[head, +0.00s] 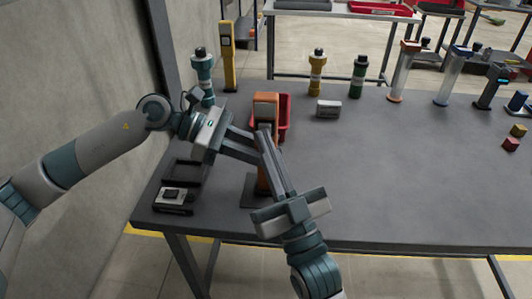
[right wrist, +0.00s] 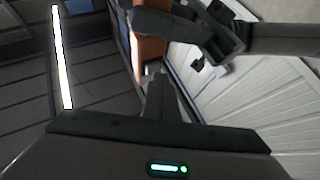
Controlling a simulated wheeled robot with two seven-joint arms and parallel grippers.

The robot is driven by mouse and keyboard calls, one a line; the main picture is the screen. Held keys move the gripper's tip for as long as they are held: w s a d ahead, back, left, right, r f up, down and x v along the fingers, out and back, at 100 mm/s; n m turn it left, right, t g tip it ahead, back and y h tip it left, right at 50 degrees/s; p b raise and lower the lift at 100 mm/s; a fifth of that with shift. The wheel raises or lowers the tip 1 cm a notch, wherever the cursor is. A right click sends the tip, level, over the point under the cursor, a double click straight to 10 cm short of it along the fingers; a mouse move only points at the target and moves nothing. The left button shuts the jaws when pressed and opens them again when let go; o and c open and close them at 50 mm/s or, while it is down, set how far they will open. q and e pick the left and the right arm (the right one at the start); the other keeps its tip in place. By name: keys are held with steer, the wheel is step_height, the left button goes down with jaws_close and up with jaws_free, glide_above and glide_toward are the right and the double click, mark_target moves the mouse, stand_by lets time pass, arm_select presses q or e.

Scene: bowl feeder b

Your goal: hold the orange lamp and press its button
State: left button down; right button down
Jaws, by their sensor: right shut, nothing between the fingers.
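The orange lamp (head: 265,103) stands upright on a dark base (head: 254,196) near the table's front left; it also shows in the right wrist view (right wrist: 150,55). My left gripper (head: 258,148) reaches in from the left and is shut on the lamp's post, partly hidden by my right fingers. Its dark fingers show beside the post in the right wrist view (right wrist: 200,35). My right gripper (head: 265,130) is shut and empty, its fingers pointing up along the front of the lamp, close to it. I cannot tell whether they touch it. The lamp's button cannot be made out.
A red bin (head: 285,117) stands behind the lamp. A teal-and-grey lamp (head: 203,75), a yellow one (head: 317,72) and a green one (head: 358,76) stand farther back. A small grey box (head: 328,108) lies near them. The table's right front (head: 400,190) is clear.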

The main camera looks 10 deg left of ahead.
arm_select(q)
steer(key=shift+f, duration=0.1)
arm_select(e)
steer(key=shift+s, duration=0.5)
steer(key=shift+s, duration=0.1)
steer(key=s, duration=0.6)
stand_by(0.4)
arm_select(q)
steer(key=c, duration=1.4)
jaws_free()
arm_select(e)
steer(key=shift+w, duration=0.1)
arm_select(q)
steer(key=shift+a, duration=0.1)
steer(key=v, duration=1.2)
